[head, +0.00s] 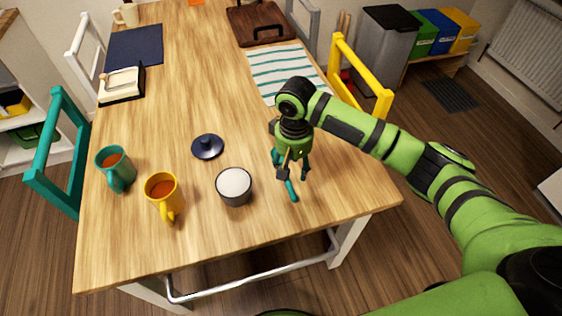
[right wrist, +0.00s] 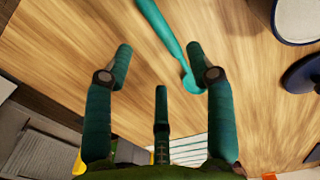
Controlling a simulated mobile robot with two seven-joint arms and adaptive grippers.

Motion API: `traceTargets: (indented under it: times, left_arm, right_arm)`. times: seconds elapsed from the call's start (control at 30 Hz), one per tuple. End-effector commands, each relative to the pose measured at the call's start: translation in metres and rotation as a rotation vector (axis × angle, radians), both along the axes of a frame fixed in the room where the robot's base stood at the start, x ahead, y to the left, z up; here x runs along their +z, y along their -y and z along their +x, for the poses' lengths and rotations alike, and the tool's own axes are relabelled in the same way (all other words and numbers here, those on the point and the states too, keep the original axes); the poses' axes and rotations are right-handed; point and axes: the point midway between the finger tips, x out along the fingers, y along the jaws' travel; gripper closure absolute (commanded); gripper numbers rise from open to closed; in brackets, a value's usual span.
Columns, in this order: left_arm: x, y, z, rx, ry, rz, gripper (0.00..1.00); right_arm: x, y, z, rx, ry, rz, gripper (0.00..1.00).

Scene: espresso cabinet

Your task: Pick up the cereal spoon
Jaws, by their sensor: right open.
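The teal cereal spoon (head: 292,191) lies on the wooden table (head: 215,262), to the right of a bowl. Part of it is hidden under my right gripper in the head view. In the right wrist view the spoon (right wrist: 163,27) runs from the top edge down to a curved end beside the right-hand finger. My right gripper (head: 293,168) points down over the spoon. Its dark teal fingers (right wrist: 160,62) are spread with nothing held between them. Whether a finger touches the spoon I cannot tell. My left gripper is not in view.
A dark bowl with white contents (head: 234,185) stands left of the gripper. A striped cloth (head: 286,70) lies behind. The table's front right corner is clear.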

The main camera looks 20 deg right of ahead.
Motion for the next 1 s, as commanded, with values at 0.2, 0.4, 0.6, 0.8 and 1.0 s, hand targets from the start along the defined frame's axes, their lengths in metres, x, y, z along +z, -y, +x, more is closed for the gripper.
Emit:
traceTargets:
  times: [0.2,0.4,0.6,0.8,1.0]
  left_arm:
    - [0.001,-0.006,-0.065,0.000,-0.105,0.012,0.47]
    - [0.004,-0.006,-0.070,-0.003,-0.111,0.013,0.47]
    - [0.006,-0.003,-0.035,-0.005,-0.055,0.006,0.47]
    - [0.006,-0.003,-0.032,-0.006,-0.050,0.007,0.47]
    - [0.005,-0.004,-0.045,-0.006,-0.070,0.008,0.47]
  right_arm:
    - [-0.025,-0.001,-0.003,0.001,-0.003,-0.001,0.44]
    - [-0.055,-0.003,-0.004,0.003,0.000,-0.001,0.44]
    - [-0.063,-0.002,-0.004,0.004,0.003,0.000,0.44]
    - [-0.063,-0.002,-0.004,0.004,0.003,0.000,0.68]
    - [-0.063,-0.002,-0.003,0.004,0.003,0.000,1.00]
